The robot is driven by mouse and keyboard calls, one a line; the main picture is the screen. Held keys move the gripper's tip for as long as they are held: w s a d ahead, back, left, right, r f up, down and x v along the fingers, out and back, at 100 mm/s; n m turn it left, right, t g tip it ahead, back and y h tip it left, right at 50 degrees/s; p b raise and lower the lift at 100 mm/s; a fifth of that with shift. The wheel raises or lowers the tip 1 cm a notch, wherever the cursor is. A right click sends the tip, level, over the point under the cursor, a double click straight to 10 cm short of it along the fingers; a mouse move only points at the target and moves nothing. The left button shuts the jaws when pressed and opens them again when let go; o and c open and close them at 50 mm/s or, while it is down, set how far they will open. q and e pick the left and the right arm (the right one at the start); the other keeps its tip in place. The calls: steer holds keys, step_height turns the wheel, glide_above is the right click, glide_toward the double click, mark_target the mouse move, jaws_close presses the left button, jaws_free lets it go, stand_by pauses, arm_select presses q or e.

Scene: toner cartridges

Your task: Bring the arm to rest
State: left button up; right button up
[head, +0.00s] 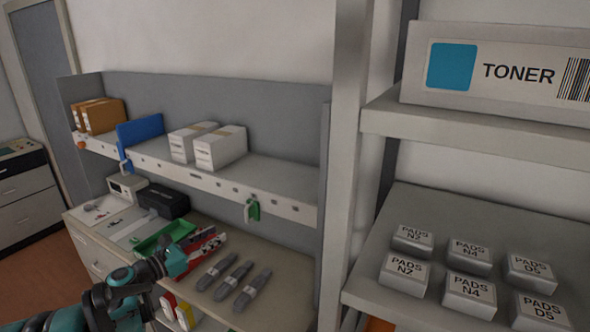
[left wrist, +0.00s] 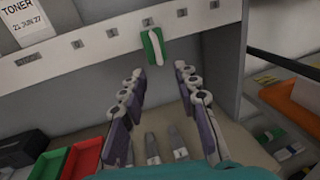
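My left arm comes in at the lower left of the head view, with its teal wrist and gripper (head: 176,262) over the front of the counter. In the left wrist view the left gripper (left wrist: 161,73) has its two jointed grey-purple fingers spread apart, with nothing held between them. Beyond and below them, three dark grey elongated items (head: 235,281) lie side by side on the counter; they also show in the left wrist view (left wrist: 152,148). My right gripper is not in view.
A green tray (head: 160,238) and a red tray (head: 213,243) stand left of the grey items. A shelf (head: 285,207) above holds white boxes (head: 220,148), and a green tag (head: 253,209) hangs from its edge. A rack at right holds PADS boxes (head: 403,276) and a TONER box (head: 520,70).

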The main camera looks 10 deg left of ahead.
arm_select(q)
steer(key=s+d+f+m+g+y+b, duration=0.1)
steer(key=s+d+f+m+g+b, duration=0.15)
steer(key=s+d+f+m, duration=0.45)
steer(key=s+d+f+m+g+y+b, duration=0.25)
steer(key=d+m, duration=0.25)
steer(key=d, duration=0.4)
steer(key=s+f+m+g+y+b, duration=0.1)
steer(key=s+f+m+y+b, duration=0.1)
steer(key=s+f+m, duration=0.4)
steer(key=s+f+m+g+y+b, duration=0.2)
steer(key=s+f+m, duration=0.3)
steer(key=s+m, duration=0.6)
steer(key=shift+s+d+f+y+b, duration=0.15)
steer(key=shift+s+f+y+b, duration=0.25)
steer(key=shift+s+y+b, duration=0.35)
steer(key=shift+s, duration=0.1)
